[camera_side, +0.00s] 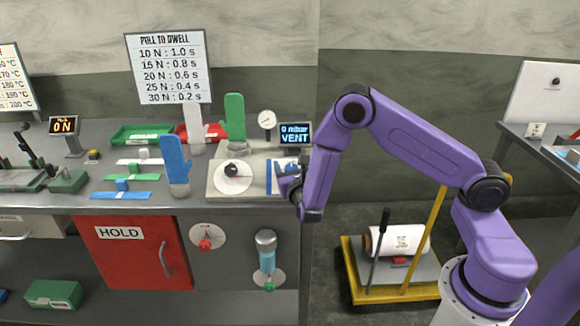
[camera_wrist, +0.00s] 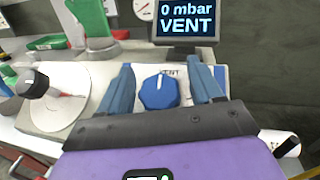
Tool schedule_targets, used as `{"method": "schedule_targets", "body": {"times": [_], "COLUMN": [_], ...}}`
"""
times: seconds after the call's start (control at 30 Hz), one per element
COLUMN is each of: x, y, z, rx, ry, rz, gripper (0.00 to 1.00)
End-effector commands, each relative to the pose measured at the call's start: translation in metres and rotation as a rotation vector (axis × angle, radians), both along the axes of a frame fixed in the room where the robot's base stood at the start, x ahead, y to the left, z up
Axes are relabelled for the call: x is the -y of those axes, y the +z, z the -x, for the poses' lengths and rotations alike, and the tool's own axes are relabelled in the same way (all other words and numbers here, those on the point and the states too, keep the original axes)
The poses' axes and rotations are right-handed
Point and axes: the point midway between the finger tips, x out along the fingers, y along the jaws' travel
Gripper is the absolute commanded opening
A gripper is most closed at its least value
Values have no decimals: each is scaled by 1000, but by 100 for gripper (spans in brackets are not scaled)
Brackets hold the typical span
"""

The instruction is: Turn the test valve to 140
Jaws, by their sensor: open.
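The test valve is a blue faceted knob (camera_wrist: 160,92) with a white pointer line on a white plate, in the wrist view. Its line points up toward a label reading VENT. My gripper (camera_wrist: 161,64) is open, with one blue finger on each side of the knob and gaps between them and it. In the side view my gripper (camera_side: 289,183) is at the right end of the bench and largely hides the knob. The display (camera_side: 296,133) reads 0 mbar VENT; it also shows in the wrist view (camera_wrist: 186,20).
A black knob on a white dial (camera_side: 232,177) sits left of the valve. A round gauge (camera_side: 267,120) stands behind. Upright blue (camera_side: 176,165), white (camera_side: 196,126) and green (camera_side: 235,118) glove forms stand to the left. A yellow cart (camera_side: 352,272) is on the floor.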

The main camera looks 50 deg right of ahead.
Motion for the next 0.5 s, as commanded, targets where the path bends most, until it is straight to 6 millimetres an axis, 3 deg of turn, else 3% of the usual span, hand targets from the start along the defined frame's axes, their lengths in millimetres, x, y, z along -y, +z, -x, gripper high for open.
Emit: {"method": "schedule_targets", "body": {"times": [0.27, 0.3, 0.43, 0.5], "x": [1, 1, 1, 1], "y": [0, 0, 0, 0], "z": [-2, -1, -1, -1], "rx": [0, 0, 0, 0], "ry": [1, 1, 0, 0], "rz": [0, 0, 0, 0], "gripper": [65, 58, 16, 14]}}
